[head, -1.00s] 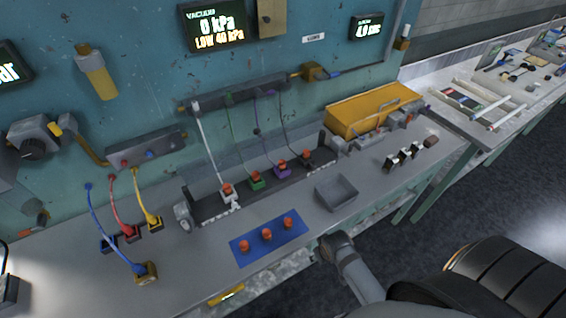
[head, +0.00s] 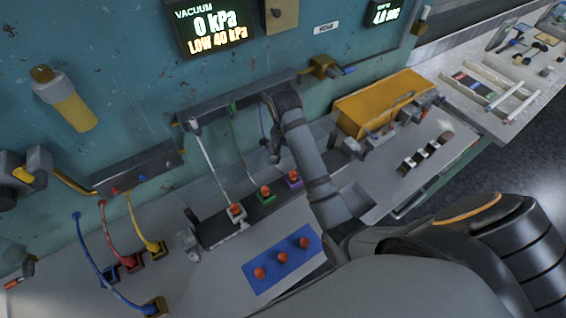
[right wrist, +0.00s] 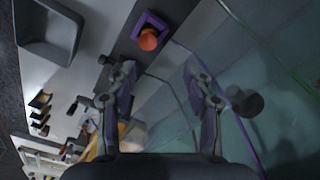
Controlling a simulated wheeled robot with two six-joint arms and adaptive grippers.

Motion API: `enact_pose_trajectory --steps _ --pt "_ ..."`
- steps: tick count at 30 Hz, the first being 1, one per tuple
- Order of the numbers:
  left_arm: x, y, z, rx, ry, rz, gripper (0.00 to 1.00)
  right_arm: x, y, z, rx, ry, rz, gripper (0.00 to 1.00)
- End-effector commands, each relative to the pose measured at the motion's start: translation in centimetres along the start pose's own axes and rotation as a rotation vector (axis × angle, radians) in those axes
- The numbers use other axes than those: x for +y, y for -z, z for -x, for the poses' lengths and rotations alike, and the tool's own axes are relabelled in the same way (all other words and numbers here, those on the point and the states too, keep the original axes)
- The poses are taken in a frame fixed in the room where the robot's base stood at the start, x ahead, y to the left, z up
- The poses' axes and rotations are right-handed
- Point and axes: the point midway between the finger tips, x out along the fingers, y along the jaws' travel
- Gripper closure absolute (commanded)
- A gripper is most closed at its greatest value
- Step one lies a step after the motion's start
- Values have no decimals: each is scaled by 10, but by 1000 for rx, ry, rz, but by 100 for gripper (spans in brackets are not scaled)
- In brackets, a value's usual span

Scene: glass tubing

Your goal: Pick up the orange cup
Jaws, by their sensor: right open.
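Several small orange cups are in the head view. Three stand on a blue mat (head: 255,282): a left cup (head: 259,273), a middle cup (head: 282,258) and a right cup (head: 304,242). Others sit in a row on the dark rail: one on a white holder (head: 237,208), one on a green holder (head: 266,191) and one on a purple holder (head: 293,174). My right gripper (head: 274,150) is above and behind the purple holder, close to the wall. In the right wrist view its open fingers (right wrist: 158,80) are empty, and the orange cup on the purple holder (right wrist: 149,39) lies beyond them.
A grey tray (head: 362,197) is partly hidden by my right arm; it also shows in the right wrist view (right wrist: 48,32). Thin hoses hang from a wall manifold (head: 225,97) near my gripper. A yellow box (head: 378,103) stands at the right. Coloured hoses and blocks fill the left.

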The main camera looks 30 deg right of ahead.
Motion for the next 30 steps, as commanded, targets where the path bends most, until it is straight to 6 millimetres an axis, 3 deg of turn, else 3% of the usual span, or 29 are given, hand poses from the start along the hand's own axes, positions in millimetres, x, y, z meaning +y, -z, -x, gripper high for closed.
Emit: enact_pose_trajectory --steps 3,9,12,14,17,19,22,25,30 --pt "0 -12 4 -21 0 -1 100 1 -1 -6 -3 -4 1 48" --pt "0 -54 17 -86 -1 -4 100 2 0 -40 -2 -5 3 48" --pt "0 -65 19 -101 -2 -5 100 1 0 -50 0 -2 2 48" --pt "0 -61 18 -95 -1 -4 100 1 0 -53 1 0 2 48" --pt "-1 -38 18 -62 -1 -3 100 1 1 -54 0 -1 3 48" --pt "-2 -18 24 -33 0 -2 100 1 1 -61 -2 -3 3 48" --pt "-3 -3 35 -13 0 -1 100 1 3 -77 -3 -4 4 48" --pt "-3 -7 37 -21 0 -1 100 0 4 -95 -2 -2 4 48" --pt "-3 -35 39 -62 0 -3 100 0 4 -105 1 1 3 48"
